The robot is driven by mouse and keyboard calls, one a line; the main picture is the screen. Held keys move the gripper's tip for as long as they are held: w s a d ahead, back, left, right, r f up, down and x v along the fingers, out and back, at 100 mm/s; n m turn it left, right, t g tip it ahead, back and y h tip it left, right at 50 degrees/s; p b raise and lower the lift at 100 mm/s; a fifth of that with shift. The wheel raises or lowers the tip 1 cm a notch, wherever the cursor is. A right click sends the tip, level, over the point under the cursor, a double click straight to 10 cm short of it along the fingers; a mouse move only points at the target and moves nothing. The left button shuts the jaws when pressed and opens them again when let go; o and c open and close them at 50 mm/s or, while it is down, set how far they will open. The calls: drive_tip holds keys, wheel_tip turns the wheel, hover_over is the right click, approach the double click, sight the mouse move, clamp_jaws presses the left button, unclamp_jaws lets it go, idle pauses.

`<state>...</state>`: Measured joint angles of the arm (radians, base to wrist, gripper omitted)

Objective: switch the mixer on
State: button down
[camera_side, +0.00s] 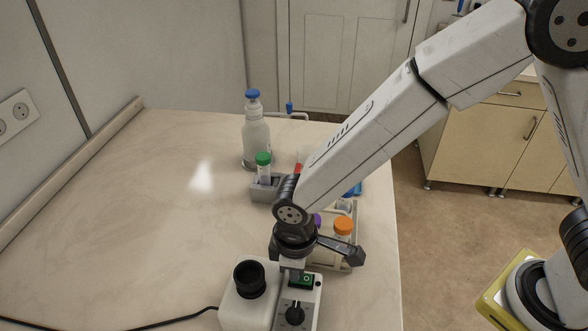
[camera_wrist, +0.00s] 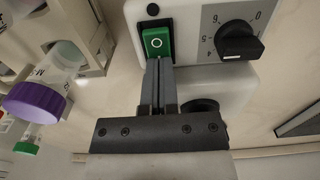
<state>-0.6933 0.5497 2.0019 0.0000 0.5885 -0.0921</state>
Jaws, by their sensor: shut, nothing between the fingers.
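The mixer (camera_side: 243,307) is a white box at the bottom of the side view, with a black round cup holder (camera_side: 249,279) on top. Its control panel has a green rocker switch (camera_side: 303,281) and a black dial (camera_side: 295,313). In the wrist view the green switch (camera_wrist: 157,42) shows a white circle mark, and the numbered dial (camera_wrist: 240,40) is to its right. My gripper (camera_wrist: 159,62) is shut and empty, its fingertips right at the switch's near edge. I cannot tell whether they touch it. In the side view my gripper (camera_side: 293,262) points down over the panel.
A rack with capped tubes, one with an orange cap (camera_side: 343,225), stands just behind the mixer. A purple-capped tube (camera_wrist: 35,100) is at left in the wrist view. A blue-capped bottle (camera_side: 256,137) and a green-capped tube (camera_side: 264,165) stand farther back. The table's left side is clear.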

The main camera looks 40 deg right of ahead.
sight(345, 218)
drive_tip(key=shift+r, duration=3.5)
drive_tip(key=shift+d, duration=0.1)
drive_tip(key=d+m, duration=0.1)
drive_tip(key=d, duration=0.3)
drive_tip(key=w+d+m, duration=0.1)
drive_tip(key=d, duration=0.3)
drive_tip(key=d+m+t, duration=0.1)
drive_tip(key=d+m, duration=0.1)
drive_tip(key=d, duration=0.2)
drive_tip(key=shift+w+d, duration=0.3)
drive_tip(key=shift+d, duration=0.05)
drive_tip(key=s+d+m, duration=0.2)
drive_tip(key=d, duration=0.4)
drive_tip(key=s+d+m+t, duration=0.1)
drive_tip(key=s+d+m, duration=0.1)
drive_tip(key=d, duration=0.5)
drive_tip(key=shift+s+f+m+t, duration=0.3)
drive_tip(key=shift+m, duration=0.2)
